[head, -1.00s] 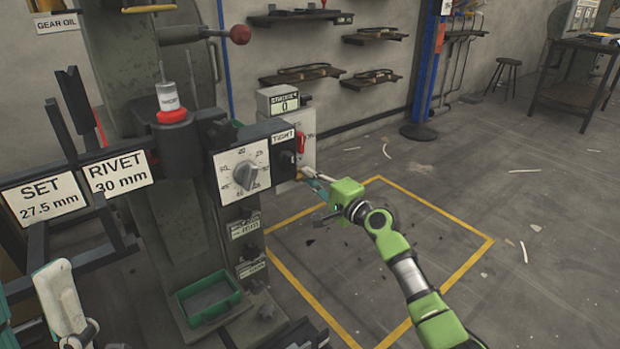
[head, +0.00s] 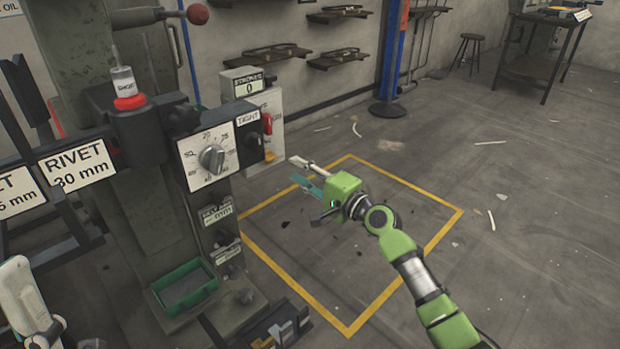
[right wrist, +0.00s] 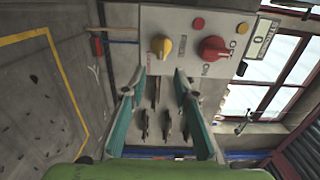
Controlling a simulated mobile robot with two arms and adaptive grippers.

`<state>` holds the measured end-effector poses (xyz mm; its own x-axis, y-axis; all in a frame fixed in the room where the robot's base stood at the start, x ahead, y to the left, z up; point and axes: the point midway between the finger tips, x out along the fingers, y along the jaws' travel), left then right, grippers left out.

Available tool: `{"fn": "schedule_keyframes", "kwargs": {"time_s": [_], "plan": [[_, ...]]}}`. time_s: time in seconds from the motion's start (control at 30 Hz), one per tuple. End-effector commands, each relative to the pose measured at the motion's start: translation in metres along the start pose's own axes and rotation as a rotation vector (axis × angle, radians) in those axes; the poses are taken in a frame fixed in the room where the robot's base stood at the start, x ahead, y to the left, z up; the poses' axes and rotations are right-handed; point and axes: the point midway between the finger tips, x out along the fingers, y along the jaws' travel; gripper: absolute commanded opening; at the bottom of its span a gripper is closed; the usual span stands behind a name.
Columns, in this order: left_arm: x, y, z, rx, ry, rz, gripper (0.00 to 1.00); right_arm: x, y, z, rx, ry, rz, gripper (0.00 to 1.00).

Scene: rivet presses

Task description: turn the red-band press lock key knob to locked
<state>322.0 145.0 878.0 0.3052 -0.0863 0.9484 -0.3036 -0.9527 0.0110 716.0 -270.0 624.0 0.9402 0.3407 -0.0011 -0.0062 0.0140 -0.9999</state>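The red-band press (head: 120,230) stands at left, a red ring around its post top. Its control box (head: 262,103) has a red switch and a small yellow knob (head: 270,157), which I take for the lock key knob. The yellow knob also shows in the right wrist view (right wrist: 161,45), beside a red knob (right wrist: 213,49). Its marks are too small to read. My right gripper (head: 299,170) is open and empty, to the right of the box and apart from it. The yellow knob shows ahead between its fingers. A pale part at lower left looks like my left gripper (head: 25,300), only partly seen.
A dial box (head: 208,157) and a black knob under a TIGHT label (head: 248,118) sit left of the control box. A green tray (head: 185,290) is low on the press.

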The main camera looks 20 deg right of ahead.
Motion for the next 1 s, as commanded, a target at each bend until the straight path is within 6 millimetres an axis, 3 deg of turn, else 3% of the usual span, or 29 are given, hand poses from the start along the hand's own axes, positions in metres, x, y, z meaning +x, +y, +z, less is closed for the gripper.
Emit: {"fn": "schedule_keyframes", "kwargs": {"time_s": [0.1,0.3,1.0], "plan": [[0.000,0.000,0.000,0.000,0.000,0.000,0.40,-0.020,0.001,0.000,-0.001,-0.001,0.002,0.28],[0.000,0.000,0.000,0.000,0.000,0.000,0.40,-0.037,0.000,0.001,0.001,-0.001,0.001,0.28],[0.000,0.000,0.000,0.000,0.000,-0.001,0.40,-0.039,0.001,0.000,0.001,-0.001,0.001,0.28]]}}
